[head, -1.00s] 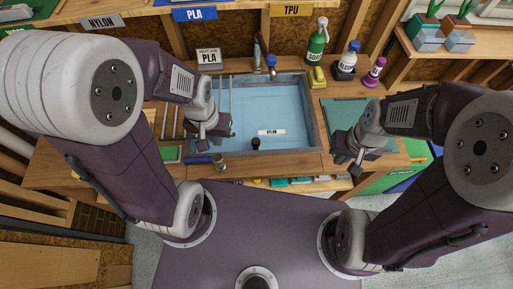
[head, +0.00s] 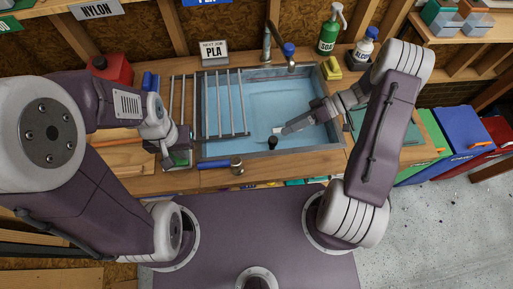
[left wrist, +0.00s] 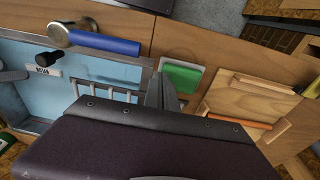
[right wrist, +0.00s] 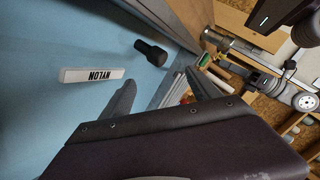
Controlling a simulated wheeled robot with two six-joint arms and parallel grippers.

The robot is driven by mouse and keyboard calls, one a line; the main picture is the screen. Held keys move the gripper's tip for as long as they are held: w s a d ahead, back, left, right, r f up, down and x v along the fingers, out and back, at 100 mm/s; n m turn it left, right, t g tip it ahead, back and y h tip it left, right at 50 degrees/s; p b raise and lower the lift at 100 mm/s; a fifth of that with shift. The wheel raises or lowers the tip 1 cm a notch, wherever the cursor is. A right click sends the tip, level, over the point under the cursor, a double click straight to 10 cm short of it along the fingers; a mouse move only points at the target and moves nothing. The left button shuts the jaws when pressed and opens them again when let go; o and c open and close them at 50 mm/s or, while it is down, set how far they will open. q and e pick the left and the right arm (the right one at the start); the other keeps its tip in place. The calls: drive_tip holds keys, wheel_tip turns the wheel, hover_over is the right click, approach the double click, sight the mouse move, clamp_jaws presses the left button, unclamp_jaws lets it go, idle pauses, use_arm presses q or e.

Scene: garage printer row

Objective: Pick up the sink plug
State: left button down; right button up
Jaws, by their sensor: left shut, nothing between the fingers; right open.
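The sink plug (head: 272,142) is a small black piece with a wider round end. It is in the blue sink basin (head: 262,88), near its front wall. It also shows in the right wrist view (right wrist: 150,52) and the left wrist view (left wrist: 48,58). My right gripper (head: 285,131) is over the basin, just behind and right of the plug. Its fingers (right wrist: 158,90) are open and empty, with the plug beyond them. My left gripper (head: 170,155) is shut and empty, left of the sink above the counter, beside a green sponge-like block (left wrist: 181,78).
A white NYLON label (right wrist: 91,75) lies in the basin beside the plug. A metal rack (head: 243,110) spans the basin's left part. A blue-handled tool (head: 214,164) lies along the front edge. The faucet (head: 268,42), soap (head: 328,35) and alcohol bottle (head: 362,50) stand behind.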

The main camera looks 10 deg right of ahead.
sight(273, 141)
use_arm(q)
drive_tip(key=shift+s+d, duration=0.35)
drive_tip(key=shift+d, duration=0.15)
drive_tip(key=shift+s+d+r, duration=0.1)
drive_tip(key=shift+s+d, duration=0.1)
drive_tip(key=shift+w+a+f, duration=0.4)
drive_tip(key=shift+a+f, duration=0.05)
drive_tip(key=shift+a, duration=0.2)
drive_tip(key=shift+d, duration=0.2)
drive_tip(key=shift+s+f+b, duration=0.15)
drive_tip(key=shift+f+b, duration=0.15)
drive_tip(key=shift+b, duration=0.3)
use_arm(e)
drive_tip(key=a+f, duration=0.1)
drive_tip(key=f, duration=0.1)
drive_tip(key=s+a+f, duration=0.1)
drive_tip(key=a+f, duration=0.1)
drive_tip(key=s+a+f, duration=0.1)
drive_tip(key=a, duration=0.1)
drive_tip(key=shift+a+f, duration=0.2)
drive_tip(key=shift+f, duration=0.2)
use_arm(q)
drive_tip(key=shift+a, duration=0.1)
use_arm(e)
drive_tip(key=shift+a+f, duration=0.15)
drive_tip(key=shift+a, duration=0.25)
drive_tip(key=shift+d, duration=0.15)
drive_tip(key=shift+c, duration=1.2)
drive_tip(key=c, duration=1.2)
